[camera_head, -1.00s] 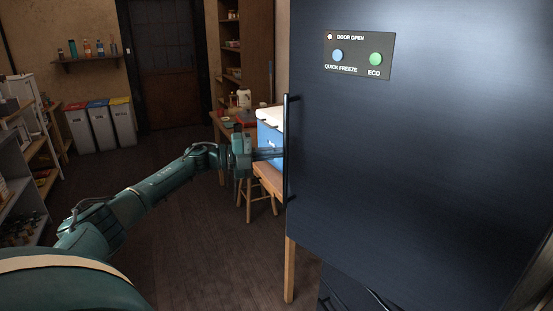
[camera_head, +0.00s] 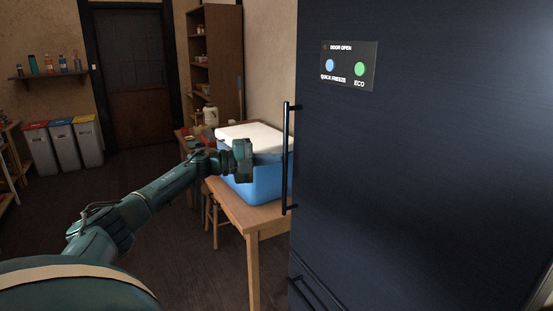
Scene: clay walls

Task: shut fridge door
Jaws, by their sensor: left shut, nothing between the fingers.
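The dark blue fridge door (camera_head: 420,190) fills the right of the view, with its black vertical handle (camera_head: 287,175) along its left edge. The door's face lines up with the dark lower front below it, and no gap shows along its left edge. On its panel (camera_head: 348,66), the small lamp by "DOOR OPEN" looks dark. My left gripper (camera_head: 270,158) is shut and empty, its fingers pointing right toward the handle, in front of the blue cooler. I cannot tell whether the fingertips touch the door. My right gripper is out of view.
A wooden table (camera_head: 245,213) left of the fridge carries a blue cooler (camera_head: 262,185) with a white lid. A lower handle (camera_head: 318,292) sits below the door. Bins (camera_head: 65,147) and a shelf unit (camera_head: 215,60) stand farther back. The dark floor at left is open.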

